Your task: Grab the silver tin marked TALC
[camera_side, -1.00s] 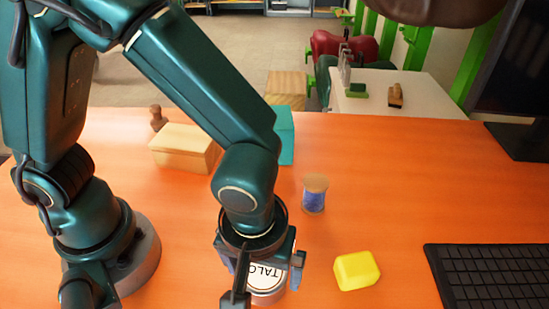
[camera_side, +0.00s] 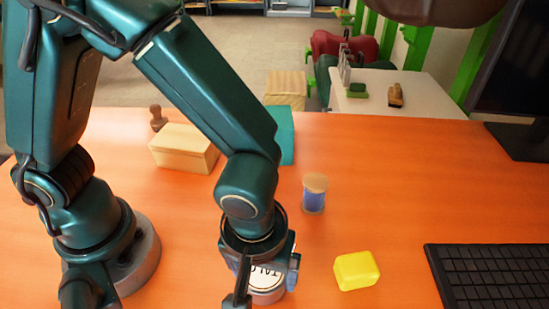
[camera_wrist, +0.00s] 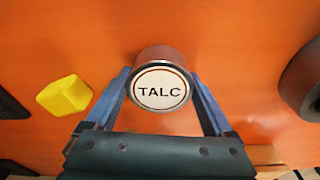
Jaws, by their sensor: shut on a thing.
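The silver tin (camera_side: 266,277) has a white round label marked TALC on its top. It stands on the orange table under my wrist in the side view, partly hidden by my gripper (camera_side: 266,280). In the wrist view the tin (camera_wrist: 161,88) sits between the two fingers of my gripper (camera_wrist: 162,92), one on each side. The fingers are shut on the tin. Its lower part is hard to see, so I cannot tell whether it is clear of the table.
A yellow block (camera_side: 356,271) lies right of the tin, with a black keyboard (camera_side: 490,277) beyond. A blue spool (camera_side: 314,195) stands behind. A wooden box (camera_side: 184,149), a wooden stamp (camera_side: 158,119) and a teal block (camera_side: 286,136) are farther back. The table's right middle is clear.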

